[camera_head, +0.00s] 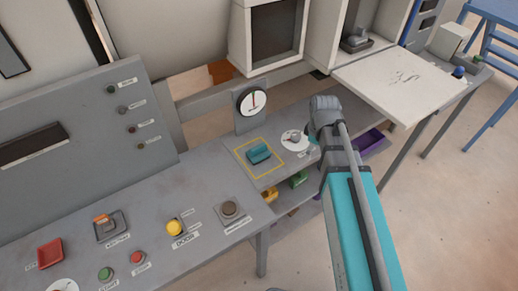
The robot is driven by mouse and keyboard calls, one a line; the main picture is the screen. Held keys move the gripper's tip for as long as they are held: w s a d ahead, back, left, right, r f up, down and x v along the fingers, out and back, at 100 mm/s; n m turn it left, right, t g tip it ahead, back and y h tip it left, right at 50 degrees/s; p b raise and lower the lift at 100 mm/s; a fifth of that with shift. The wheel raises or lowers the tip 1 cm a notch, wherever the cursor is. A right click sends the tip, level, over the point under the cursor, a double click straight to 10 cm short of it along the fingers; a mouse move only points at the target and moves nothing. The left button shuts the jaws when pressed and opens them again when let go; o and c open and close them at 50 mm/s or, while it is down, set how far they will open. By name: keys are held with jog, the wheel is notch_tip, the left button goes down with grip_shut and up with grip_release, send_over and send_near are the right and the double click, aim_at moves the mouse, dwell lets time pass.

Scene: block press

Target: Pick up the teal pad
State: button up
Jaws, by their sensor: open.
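The teal pad (259,154) is a small teal block with a raised top. It lies inside a yellow square outline on the grey bench, below a round gauge. My arm, with a teal link and dark grey joints, reaches up from the lower right and stands to the right of the pad, apart from it in the picture. My gripper cannot be made out; no fingers show, and nothing is seen touching the pad.
A round gauge (252,101) stands behind the pad. A white dial (294,139) lies to its right. Left on the bench are a yellow button (174,228), a brown knob (229,208) and a red tray (49,254). A shelf below holds several coloured items, including a purple bin (371,140).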

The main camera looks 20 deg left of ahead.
aim_at(258, 153)
jog(key=a+r+n+p, duration=0.2)
jog(key=a+n, duration=0.4)
jog(key=a, duration=0.3)
jog(key=a+r+n+p, duration=0.2)
jog(key=a+r+n, duration=0.1)
jog(key=a+n, duration=0.4)
jog(key=a, duration=0.3)
jog(key=shift+s+a+r+n+p, duration=0.2)
jog(key=shift+s+n+p, duration=0.1)
jog(key=shift+p, duration=0.1)
jog(key=shift+f, duration=0.1)
notch_tip(258, 153, down, 8)
jog(key=b, duration=0.8)
jog(key=shift+w+f+b, duration=0.1)
jog(key=shift+f+b, duration=0.1)
jog(key=shift+b, duration=0.15)
jog(key=shift+f, duration=0.1)
jog(key=shift+f+b, duration=2.5)
jog(key=shift+b, duration=0.1)
jog(key=c, duration=0.9)
